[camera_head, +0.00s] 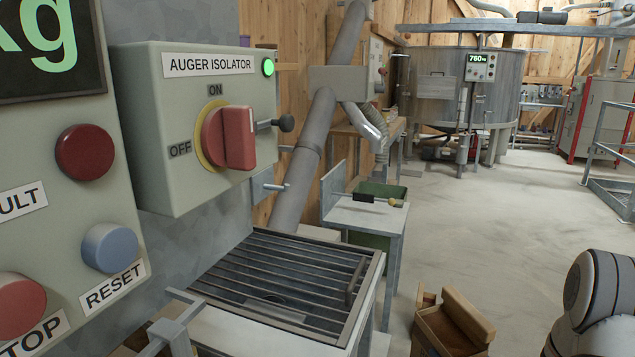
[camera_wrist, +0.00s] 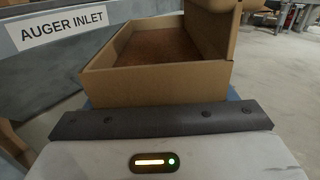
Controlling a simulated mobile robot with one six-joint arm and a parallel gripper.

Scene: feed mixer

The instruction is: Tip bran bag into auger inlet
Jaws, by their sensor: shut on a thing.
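The bran container looks like an open brown cardboard box (camera_head: 468,318), low at the bottom of the head view, right of the inlet. In the wrist view the box (camera_wrist: 155,86) stands upright just beyond my gripper (camera_wrist: 160,119), with brown bran (camera_wrist: 160,45) inside. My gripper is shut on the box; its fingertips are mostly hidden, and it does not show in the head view. The auger inlet is a barred metal grate (camera_head: 290,278) at bottom centre, apart from the box. Its label (camera_wrist: 62,34) shows at the left of the wrist view.
The AUGER ISOLATOR box (camera_head: 200,125) with a red knob and lit green lamp overhangs the grate's left. A grey auger pipe (camera_head: 305,160) rises behind the grate. A small metal table (camera_head: 368,215) and green bin (camera_head: 380,190) stand beyond. Open floor (camera_head: 500,210) lies right.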

